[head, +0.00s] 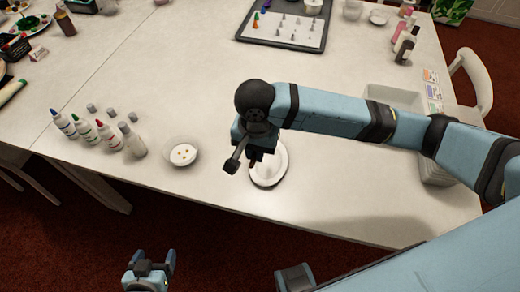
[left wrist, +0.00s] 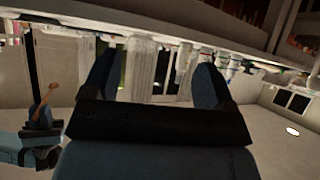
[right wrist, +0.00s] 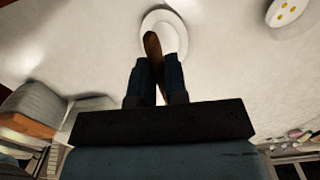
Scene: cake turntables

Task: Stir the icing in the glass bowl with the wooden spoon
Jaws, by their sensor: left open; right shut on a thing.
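My right gripper (head: 250,160) is shut on the wooden spoon (right wrist: 152,46), which shows as a brown shape between its fingers (right wrist: 154,72) in the right wrist view. The spoon's far end overlaps a white round dish (right wrist: 172,22); whether it touches cannot be told. In the head view this dish (head: 270,172) lies just under and beside the gripper, which partly hides it. It may be the icing bowl; its glass is not clear. My left gripper (head: 150,264) is open and empty, below the table's front edge; its spread fingers (left wrist: 154,80) show in the left wrist view.
A small bowl (head: 181,153) with white contents and orange bits stands left of the dish. Several bottles (head: 108,137) stand further left. A dark tray (head: 284,42) lies at the back and dark bottles (head: 405,46) at the back right. The table middle (head: 170,80) is clear.

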